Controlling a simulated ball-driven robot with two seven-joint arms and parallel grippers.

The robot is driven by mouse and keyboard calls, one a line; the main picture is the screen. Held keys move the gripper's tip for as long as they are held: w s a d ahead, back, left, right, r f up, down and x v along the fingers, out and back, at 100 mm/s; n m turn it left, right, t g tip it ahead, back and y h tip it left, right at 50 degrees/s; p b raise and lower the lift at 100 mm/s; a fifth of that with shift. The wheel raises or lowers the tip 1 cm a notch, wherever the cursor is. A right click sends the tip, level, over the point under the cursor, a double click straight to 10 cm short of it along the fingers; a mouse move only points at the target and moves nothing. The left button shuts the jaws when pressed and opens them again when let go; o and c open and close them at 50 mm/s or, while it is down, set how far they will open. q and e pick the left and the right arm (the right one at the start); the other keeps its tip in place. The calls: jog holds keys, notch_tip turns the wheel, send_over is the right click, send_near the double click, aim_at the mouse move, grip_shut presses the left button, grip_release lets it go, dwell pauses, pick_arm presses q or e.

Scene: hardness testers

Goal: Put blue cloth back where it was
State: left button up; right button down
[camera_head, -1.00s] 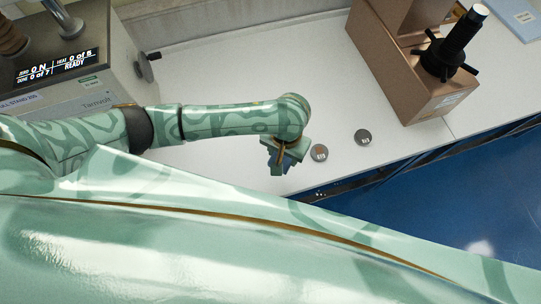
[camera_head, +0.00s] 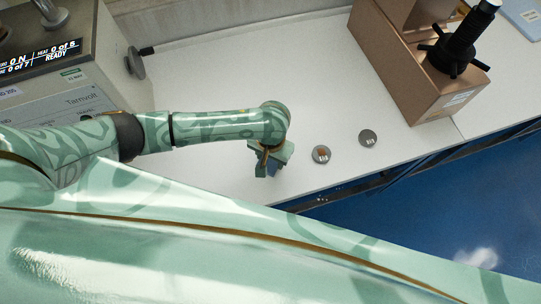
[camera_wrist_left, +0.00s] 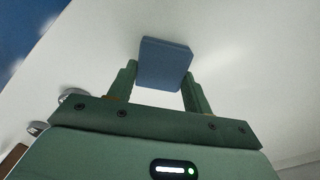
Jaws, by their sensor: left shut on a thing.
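The blue cloth (camera_wrist_left: 164,62) looks like a small folded blue square in the left wrist view. It sits between the two fingers of my left gripper (camera_wrist_left: 158,84), which is shut on it. In the head view my left gripper (camera_head: 270,162) is over the white worktop (camera_head: 220,80), left of two small metal discs and near the front edge. The cloth is mostly hidden there by the gripper. My right gripper is not in view.
Two round metal discs (camera_head: 321,155) and (camera_head: 368,138) lie right of the gripper. A grey tester (camera_head: 75,95) with a display stands at the left. A brown tester (camera_head: 415,65) with a black handwheel (camera_head: 455,55) stands at the right. The worktop behind the gripper is clear.

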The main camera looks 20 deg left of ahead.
pick_arm(q)
jog(key=o, duration=0.8)
jog(key=shift+o, duration=0.4)
notch_tip(320, 180, up, 12)
jog(key=p, duration=0.6)
jog(key=shift+r, duration=0.1)
